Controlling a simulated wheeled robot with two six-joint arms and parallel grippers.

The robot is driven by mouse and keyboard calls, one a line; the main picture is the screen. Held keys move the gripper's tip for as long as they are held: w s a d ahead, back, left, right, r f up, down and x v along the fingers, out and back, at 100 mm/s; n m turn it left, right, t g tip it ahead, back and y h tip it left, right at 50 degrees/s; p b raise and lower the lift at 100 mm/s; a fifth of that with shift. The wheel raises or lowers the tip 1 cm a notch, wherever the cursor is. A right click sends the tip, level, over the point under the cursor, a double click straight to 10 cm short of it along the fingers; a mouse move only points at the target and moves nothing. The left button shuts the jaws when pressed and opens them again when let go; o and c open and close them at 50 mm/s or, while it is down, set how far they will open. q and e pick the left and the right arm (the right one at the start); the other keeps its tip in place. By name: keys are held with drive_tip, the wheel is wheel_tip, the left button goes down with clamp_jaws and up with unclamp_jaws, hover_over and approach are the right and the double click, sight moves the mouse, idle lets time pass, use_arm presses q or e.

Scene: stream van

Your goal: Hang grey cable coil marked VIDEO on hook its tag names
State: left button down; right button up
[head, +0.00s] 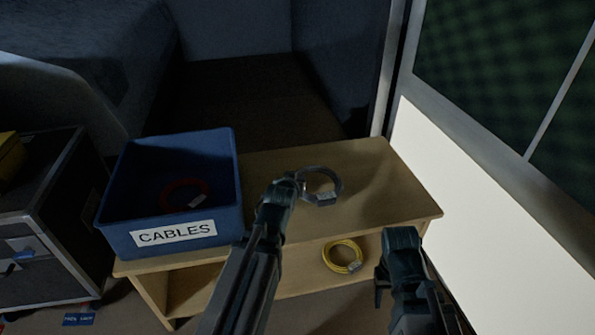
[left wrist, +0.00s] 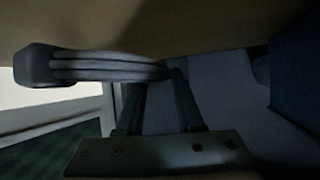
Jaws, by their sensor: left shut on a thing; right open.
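The grey cable coil (head: 336,180) is held at its left side by my left gripper (head: 290,180), over the wooden bench top. A small grey tag (head: 326,198) sits on the coil's lower edge; its lettering is too small to read. In the left wrist view the coil (left wrist: 110,68) is seen edge-on, its near end at the fingers of my left gripper (left wrist: 155,85). My right gripper (head: 390,282) is open and empty, in front of the bench at right. No hook shows in either view.
A blue bin (head: 170,150) labelled CABLES stands on the left of the wooden bench (head: 385,165), with a red coil (head: 186,190) inside. A yellow coil (head: 343,257) is below the bench top. A dark case (head: 45,210) stands at left. A white panel (head: 480,210) rises at right.

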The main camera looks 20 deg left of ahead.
use_arm(q)
drive_tip(key=shift+s+d+r, duration=0.1)
drive_tip(key=shift+s+d, duration=0.05)
drive_tip(key=shift+s, duration=0.2)
wheel_tip(320, 180, up, 8)
drive_tip(key=p, duration=0.8)
